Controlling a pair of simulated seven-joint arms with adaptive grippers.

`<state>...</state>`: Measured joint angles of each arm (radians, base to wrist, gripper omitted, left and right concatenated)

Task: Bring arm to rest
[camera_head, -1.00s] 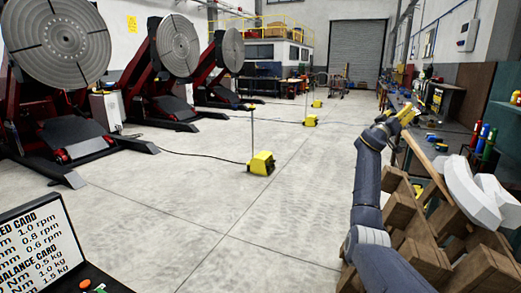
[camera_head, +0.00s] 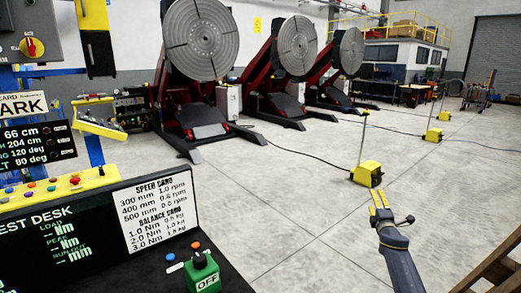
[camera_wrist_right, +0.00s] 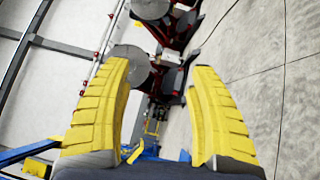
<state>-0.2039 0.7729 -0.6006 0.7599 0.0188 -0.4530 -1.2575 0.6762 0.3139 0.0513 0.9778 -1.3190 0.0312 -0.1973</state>
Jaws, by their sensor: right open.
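My right arm comes in from the lower right in the head view. Its gripper (camera_head: 380,199) has yellow fingers and points up and away over the floor, below the nearest yellow foot pedal in the picture. In the right wrist view the two yellow fingers of the right gripper (camera_wrist_right: 165,110) stand wide apart with nothing between them. My left gripper does not show.
A test desk (camera_head: 90,240) with a display and a green OFF switch (camera_head: 202,273) stands at lower left. Tilting positioners with round plates (camera_head: 201,38) line the back left. A yellow pedal (camera_head: 367,174) stands on the floor. A wooden structure (camera_head: 497,262) edges the lower right.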

